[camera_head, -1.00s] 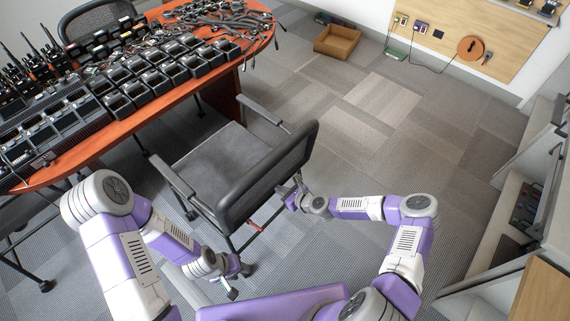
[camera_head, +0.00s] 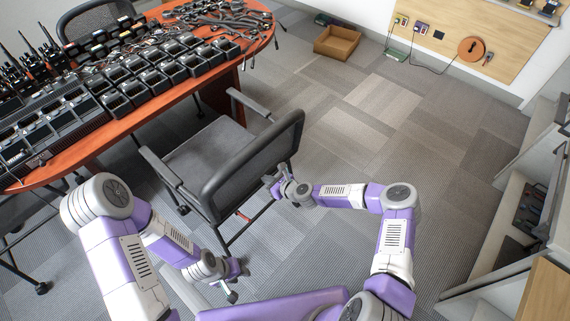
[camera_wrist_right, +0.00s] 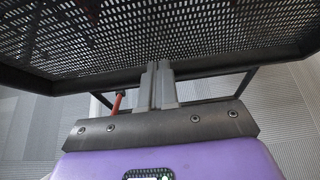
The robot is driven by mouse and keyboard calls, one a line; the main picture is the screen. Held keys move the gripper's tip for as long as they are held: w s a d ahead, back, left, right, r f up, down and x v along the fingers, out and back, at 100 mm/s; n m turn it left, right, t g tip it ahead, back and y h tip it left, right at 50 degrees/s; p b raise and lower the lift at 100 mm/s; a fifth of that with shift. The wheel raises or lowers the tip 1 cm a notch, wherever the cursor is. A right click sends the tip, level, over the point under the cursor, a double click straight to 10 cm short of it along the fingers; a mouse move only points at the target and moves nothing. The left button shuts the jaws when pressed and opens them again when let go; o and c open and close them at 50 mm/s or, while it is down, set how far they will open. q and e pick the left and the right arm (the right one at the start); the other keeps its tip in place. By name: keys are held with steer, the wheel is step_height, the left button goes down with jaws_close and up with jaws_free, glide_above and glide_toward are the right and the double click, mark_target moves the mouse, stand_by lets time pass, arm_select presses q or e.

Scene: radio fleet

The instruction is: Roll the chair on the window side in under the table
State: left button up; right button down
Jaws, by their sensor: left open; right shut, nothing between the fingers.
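The near chair (camera_head: 203,153), with a grey seat and black mesh back, stands at the near side of the red-brown table (camera_head: 120,122). Its front faces the table, and its seat front and armrests are near the edge. My right gripper (camera_head: 281,180) is shut and empty behind the chair's back. In the right wrist view its fingertips (camera_wrist_right: 159,82) are at the lower bar of the mesh back (camera_wrist_right: 180,32); contact cannot be told for certain. My left gripper (camera_head: 236,274) is open, low behind the chair near its base, which is partly hidden.
The tabletop holds radios, several chargers (camera_head: 128,85) and tangled cables. Another chair (camera_head: 95,20) stands at the table's far side. A cardboard box (camera_head: 337,42) lies on the floor at the back. The carpet to the right is clear up to the shelves.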

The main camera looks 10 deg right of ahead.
mark_target(256, 171)
stand_by(0.3)
steer(key=shift+w+a+b, duration=0.7)
steer(key=shift+w+a, duration=0.3)
steer(key=shift+w, duration=0.25)
steer(key=shift+w+a+b, duration=0.7)
steer(key=shift+w+a, duration=0.25)
steer(key=shift+w, duration=0.3)
steer(key=shift+w+a, duration=0.25)
steer(key=shift+w, duration=0.1)
steer(key=w+a+b, duration=0.3)
steer(key=w+a, duration=0.1)
steer(key=w, duration=0.1)
steer(key=shift+w+a+b, duration=0.15)
steer(key=shift+w+b, duration=0.1)
steer(key=shift+b, duration=0.15)
